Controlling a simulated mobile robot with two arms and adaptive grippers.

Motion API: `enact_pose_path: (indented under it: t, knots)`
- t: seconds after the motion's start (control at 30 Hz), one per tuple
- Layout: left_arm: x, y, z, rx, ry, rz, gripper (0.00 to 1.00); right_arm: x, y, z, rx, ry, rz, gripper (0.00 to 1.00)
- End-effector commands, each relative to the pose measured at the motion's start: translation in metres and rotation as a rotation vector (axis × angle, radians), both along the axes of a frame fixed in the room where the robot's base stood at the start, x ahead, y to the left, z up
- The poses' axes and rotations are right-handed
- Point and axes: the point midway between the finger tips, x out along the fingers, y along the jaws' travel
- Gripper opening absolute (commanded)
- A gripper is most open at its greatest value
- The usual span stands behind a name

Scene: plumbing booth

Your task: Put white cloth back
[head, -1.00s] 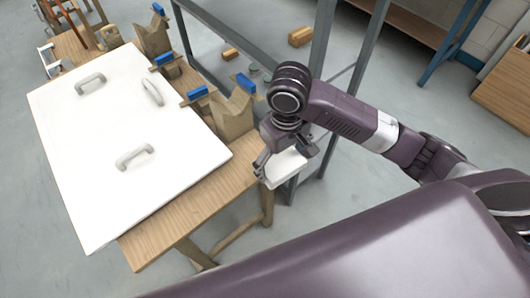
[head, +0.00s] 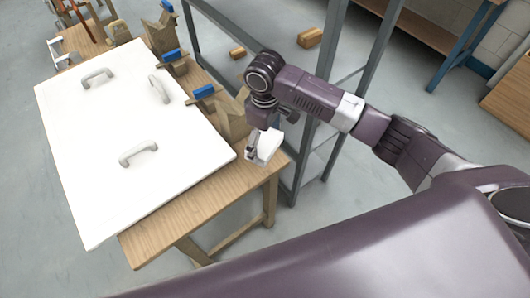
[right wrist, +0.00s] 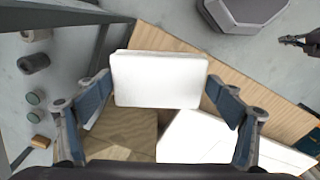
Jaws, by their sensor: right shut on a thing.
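The white cloth (head: 265,147) is a folded block in my right gripper (head: 257,145), above the near right corner of the wooden bench (head: 222,201). In the right wrist view the cloth (right wrist: 157,80) spans the space between the two fingers of the right gripper (right wrist: 158,88), which is shut on it. Wood of the bench shows beneath it in that view. A dark, claw-like part at the upper right edge of the wrist view looks like my left gripper (right wrist: 297,41); it is too small to read.
A large white board (head: 130,140) with grey handles covers most of the bench. Wooden blocks (head: 232,118) and blue-topped clamps (head: 203,92) line its far side. A grey metal rack (head: 312,160) stands right beside the bench. A bare wooden strip lies at the bench's right end.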

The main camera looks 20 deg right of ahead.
Motion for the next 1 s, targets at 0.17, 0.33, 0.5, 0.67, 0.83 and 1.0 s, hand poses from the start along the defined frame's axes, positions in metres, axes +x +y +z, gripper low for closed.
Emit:
enact_pose_path:
  t: [0.17, 0.33, 0.5, 0.67, 0.83, 1.0]
  knots:
    - [-0.003, -0.003, 0.002, -0.003, 0.005, 0.0, 0.0, 0.0, 0.001, -0.026, 0.001, 0.001, -0.001, 0.64]
    - [-0.012, -0.002, 0.003, -0.002, 0.018, -0.001, 0.0, 0.0, 0.0, -0.042, -0.001, 0.001, -0.001, 0.64]
    - [-0.016, -0.002, 0.004, -0.001, 0.024, -0.001, 0.0, 0.0, 0.0, -0.067, 0.0, 0.001, -0.002, 0.64]
    - [-0.016, -0.002, 0.004, -0.001, 0.025, -0.001, 0.0, 0.0, 0.0, -0.073, 0.001, -0.002, 0.0, 0.64]
    - [-0.016, -0.002, 0.004, -0.001, 0.024, 0.0, 0.0, 0.0, 0.0, -0.073, 0.001, -0.002, -0.001, 0.64]
    - [-0.016, -0.001, 0.004, -0.001, 0.024, 0.0, 0.0, 0.0, 0.0, -0.075, 0.001, -0.002, -0.001, 0.92]
